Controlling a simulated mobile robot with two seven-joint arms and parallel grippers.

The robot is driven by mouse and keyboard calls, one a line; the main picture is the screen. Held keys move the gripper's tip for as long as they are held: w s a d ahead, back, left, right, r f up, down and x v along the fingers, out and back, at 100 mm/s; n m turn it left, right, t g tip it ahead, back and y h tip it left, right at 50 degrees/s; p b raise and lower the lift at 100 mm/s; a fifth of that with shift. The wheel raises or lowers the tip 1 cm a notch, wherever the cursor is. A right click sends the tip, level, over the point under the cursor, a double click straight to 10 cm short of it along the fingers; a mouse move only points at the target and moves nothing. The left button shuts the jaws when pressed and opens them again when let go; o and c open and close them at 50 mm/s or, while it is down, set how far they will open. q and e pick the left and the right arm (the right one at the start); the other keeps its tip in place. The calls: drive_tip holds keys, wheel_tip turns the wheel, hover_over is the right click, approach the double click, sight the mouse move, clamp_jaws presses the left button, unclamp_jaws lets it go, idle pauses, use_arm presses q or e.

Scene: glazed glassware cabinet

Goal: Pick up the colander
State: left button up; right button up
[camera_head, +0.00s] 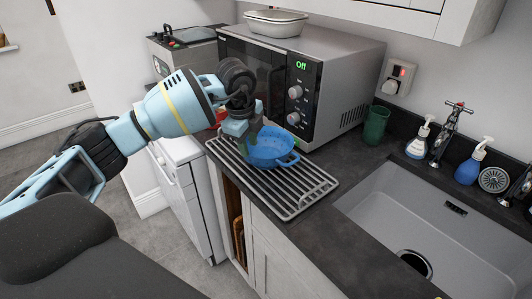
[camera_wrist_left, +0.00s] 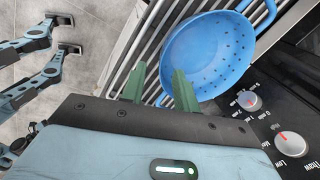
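The blue colander (camera_head: 270,148) stands on the wire drying rack (camera_head: 305,193), in front of the microwave. It has holes in its wall and loop handles; it also shows at the top of the left wrist view (camera_wrist_left: 208,50). My left gripper (camera_head: 240,142) is above the colander's left side, pointing down. In the left wrist view its two green fingers (camera_wrist_left: 160,88) are apart, with the colander's near rim close to the gap between them. I cannot tell whether a finger touches the rim. My right gripper is in neither view.
The sink (camera_head: 440,215) and soap bottles (camera_head: 419,138) lie further right. Dark counter between rack and sink is clear.

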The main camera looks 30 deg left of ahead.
sight(254, 163)
use_arm(q)
drive_tip(key=shift+w+a+f, duration=0.1)
drive_tip(key=shift+w+f, duration=0.3)
drive_tip(key=shift+f, duration=0.75)
drive_tip(key=shift+w+d+f, duration=0.1)
drive_tip(key=shift+w+f, duration=0.25)
drive_tip(key=shift+f, duration=0.75)
drive_tip(key=shift+w+a+f, duration=0.1)
drive_tip(key=shift+w+f, duration=0.3)
drive_tip(key=shift+f, duration=0.75)
clamp_jaws()
drive_tip(key=shift+r, duration=0.1)
